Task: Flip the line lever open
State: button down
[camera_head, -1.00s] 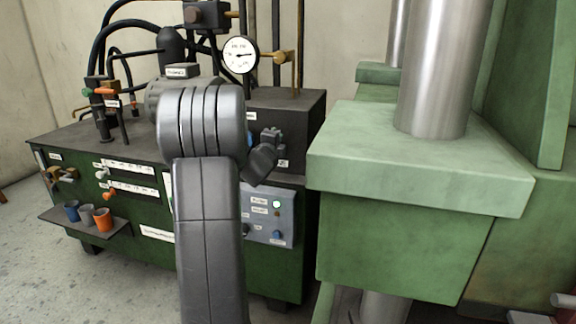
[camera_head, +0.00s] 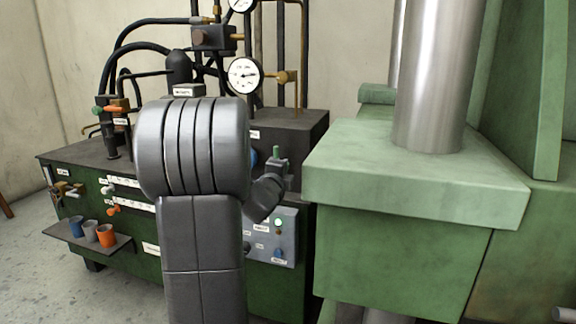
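I cannot tell for certain which handle is the line lever. A valve with an orange handle (camera_head: 112,109) and a green end stands on the back left of the dark green hydraulic unit (camera_head: 200,250), with a small label below it whose text is too small to read. My gripper (camera_head: 277,160) is small in view, beyond my arm, in front of the unit's dark block at the right. A small green piece shows at its tip; I cannot tell whether it is held or behind. The finger gap is not clear. My arm hides the middle of the unit.
A big light-green press block (camera_head: 400,240) with a steel column (camera_head: 432,75) stands close on the right. Pressure gauges (camera_head: 244,75) and black hoses rise behind. A shelf (camera_head: 75,238) with blue, grey and orange cups juts out at the front left. Grey floor lies open at left.

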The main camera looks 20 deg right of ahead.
jog(key=shift+v, duration=1.2)
jog(key=shift+w, duration=0.1)
jog(key=x, duration=1)
notch_tip(320, 180, down, 7)
jog(key=m+h+b, duration=0.1)
jog(key=m+b, duration=0.6)
jog(key=m, duration=0.7)
jog(key=shift+w+d, duration=0.2)
jog(key=shift+d, duration=0.05)
jog(key=shift+m, duration=0.3)
jog(key=shift+r, duration=0.15)
